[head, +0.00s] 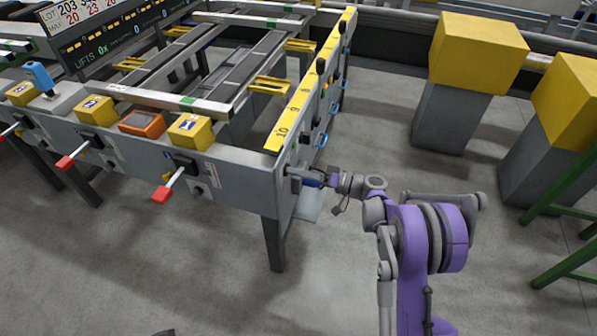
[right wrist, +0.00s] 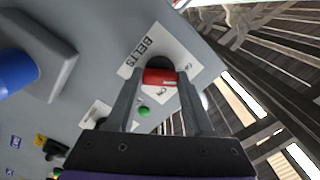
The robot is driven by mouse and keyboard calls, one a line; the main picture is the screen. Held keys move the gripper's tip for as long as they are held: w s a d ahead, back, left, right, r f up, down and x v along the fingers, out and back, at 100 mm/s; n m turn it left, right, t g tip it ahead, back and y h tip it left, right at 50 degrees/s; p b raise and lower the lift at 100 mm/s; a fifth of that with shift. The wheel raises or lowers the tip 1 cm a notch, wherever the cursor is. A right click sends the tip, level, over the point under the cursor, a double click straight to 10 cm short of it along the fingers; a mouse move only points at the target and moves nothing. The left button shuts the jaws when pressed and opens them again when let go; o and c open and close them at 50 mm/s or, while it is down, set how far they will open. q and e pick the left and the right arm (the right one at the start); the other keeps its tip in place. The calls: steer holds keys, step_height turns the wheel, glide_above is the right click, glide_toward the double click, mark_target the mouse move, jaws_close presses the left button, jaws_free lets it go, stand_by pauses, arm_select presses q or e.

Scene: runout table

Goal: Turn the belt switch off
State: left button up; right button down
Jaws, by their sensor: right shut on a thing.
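The belt switch (right wrist: 158,77) has a red handle and sits on a white label reading BELTS (right wrist: 140,57) in the right wrist view. My right gripper (right wrist: 168,88) is shut on the red handle, one finger on each side. The small position marks on the label are too small to read surely. A green lamp or button (right wrist: 143,111) lies just below the label. In the head view my right gripper (head: 320,180) is at the end face of the runout table (head: 240,180), near its front right corner. The switch is hidden there. My left gripper is not in view.
Red-tipped levers (head: 163,193) stick out of the table's front. A large blue knob (right wrist: 15,72) stands left of the switch in the right wrist view. Yellow-topped grey pillars (head: 475,50) and green framing (head: 560,200) stand at right. The floor in front is clear.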

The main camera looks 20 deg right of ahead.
steer(key=shift+n, duration=0.8)
steer(key=shift+c, duration=1.4)
jaws_free()
steer(key=p+v, duration=0.1)
steer(key=v, duration=0.9)
steer(key=shift+s+d, duration=0.25)
steer(key=shift+d, duration=0.1)
